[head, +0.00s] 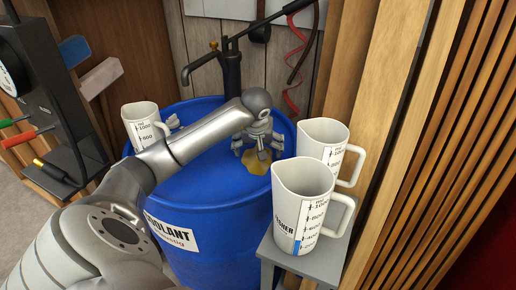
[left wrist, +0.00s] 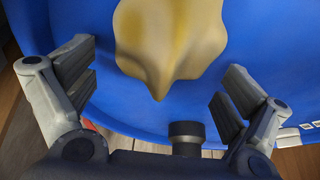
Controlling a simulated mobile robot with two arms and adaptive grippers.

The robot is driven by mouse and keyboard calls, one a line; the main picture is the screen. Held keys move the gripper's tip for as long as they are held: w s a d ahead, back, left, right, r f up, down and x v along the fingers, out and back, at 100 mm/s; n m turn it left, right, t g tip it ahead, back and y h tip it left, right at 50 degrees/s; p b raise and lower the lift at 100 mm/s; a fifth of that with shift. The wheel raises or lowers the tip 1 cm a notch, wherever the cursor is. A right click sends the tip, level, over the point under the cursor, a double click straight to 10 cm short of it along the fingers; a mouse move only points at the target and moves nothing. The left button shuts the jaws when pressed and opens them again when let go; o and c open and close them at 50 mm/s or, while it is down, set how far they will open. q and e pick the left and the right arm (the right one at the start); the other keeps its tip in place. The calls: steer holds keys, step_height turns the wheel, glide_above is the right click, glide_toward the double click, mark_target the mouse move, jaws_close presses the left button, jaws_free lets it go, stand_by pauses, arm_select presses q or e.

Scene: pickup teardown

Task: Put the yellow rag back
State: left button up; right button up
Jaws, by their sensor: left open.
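The yellow rag (head: 257,162) lies crumpled on the lid of the blue drum (head: 205,195). My left gripper (head: 258,147) is over the drum lid, right at the rag, with its fingers pointing down. In the left wrist view the rag (left wrist: 168,40) shows large and folded, ahead of and between the two spread fingers of my left gripper (left wrist: 160,75). The fingers are open, with a gap to the rag on each side. Part of the rag is hidden behind the fingers in the head view. My right gripper is not in view.
A white measuring jug (head: 143,122) stands at the drum's back left. Two more jugs (head: 324,139) (head: 302,205) stand on the right, the nearer on a grey stand (head: 318,262). A dark hand pump (head: 230,70) rises behind the lid. Wooden slats close off the right.

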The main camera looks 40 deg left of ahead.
arm_select(q)
steer(key=shift+r, duration=0.2)
steer(key=v, duration=1.2)
steer(key=shift+w+a, duration=0.1)
